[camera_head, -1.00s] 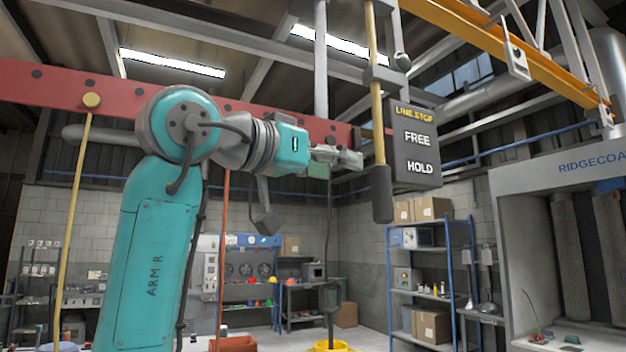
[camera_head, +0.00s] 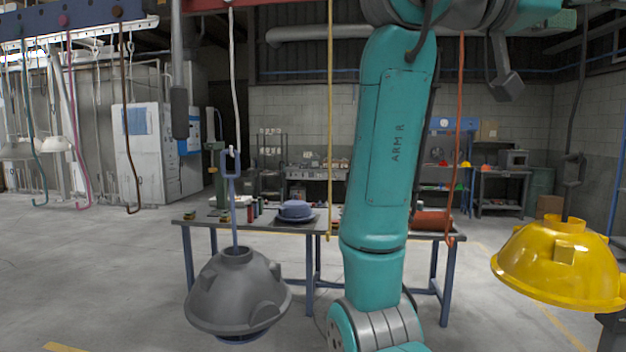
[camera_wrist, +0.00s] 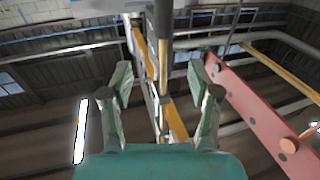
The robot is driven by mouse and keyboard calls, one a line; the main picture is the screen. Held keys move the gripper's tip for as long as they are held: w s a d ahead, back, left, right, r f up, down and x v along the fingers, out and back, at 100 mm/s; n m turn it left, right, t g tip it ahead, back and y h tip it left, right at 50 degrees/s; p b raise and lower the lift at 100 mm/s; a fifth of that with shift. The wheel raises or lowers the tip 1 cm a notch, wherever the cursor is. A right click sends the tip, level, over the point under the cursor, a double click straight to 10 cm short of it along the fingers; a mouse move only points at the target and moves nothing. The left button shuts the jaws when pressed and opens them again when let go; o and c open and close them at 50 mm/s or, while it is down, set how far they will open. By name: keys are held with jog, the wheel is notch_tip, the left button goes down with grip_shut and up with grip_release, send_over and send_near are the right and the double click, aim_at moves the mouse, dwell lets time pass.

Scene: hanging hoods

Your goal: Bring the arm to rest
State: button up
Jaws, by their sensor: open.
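My gripper (camera_wrist: 159,78) shows in the wrist view with its two teal and grey fingers spread apart, one on each side. A thin yellow rod with a dark grey grip (camera_wrist: 158,17) shows in the gap between the fingers in the picture. I cannot tell how far beyond the fingertips it is. Nothing is seen clamped.
A grey hood (camera_head: 236,290) hangs at front left and a yellow hood (camera_head: 560,265) at right. A table (camera_head: 285,228) holding a blue-grey hood (camera_head: 296,210) stands behind my arm. Several hooks and cords hang at left. A red beam (camera_wrist: 255,110) runs overhead. The left floor is open.

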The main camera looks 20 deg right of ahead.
jog(key=w+a+f+n+t+h, duration=0.25)
jog(key=w+f+n+t, duration=0.95)
jog(key=w+f, duration=1.15)
jog(key=a+f+n+t+y, duration=0.3)
jog(key=f, duration=0.8)
jog(key=a+f+n+t+y, duration=0.3)
jog(key=f+n, duration=0.1)
jog(key=f, duration=0.7)
jog(key=a+f+n+t+y, duration=0.2)
jog(key=f+n+t+y, duration=0.15)
jog(key=f, duration=0.75)
jog(key=s+a+f+n+y, duration=0.1)
jog(key=s+a+f+y, duration=0.35)
jog(key=s+f, duration=0.5)
jog(key=s+a+f+n+y, duration=0.25)
jog(key=s+a+f, duration=0.45)
jog(key=f, duration=0.4)
jog(key=s+a+m+g+y, duration=0.2)
jog(key=s+m, duration=0.3)
jog(key=s, duration=2.4)
jog(key=shift+s+a+f+y, duration=0.15)
jog(key=shift+a+f+y, duration=0.1)
jog(key=shift+a+y, duration=0.55)
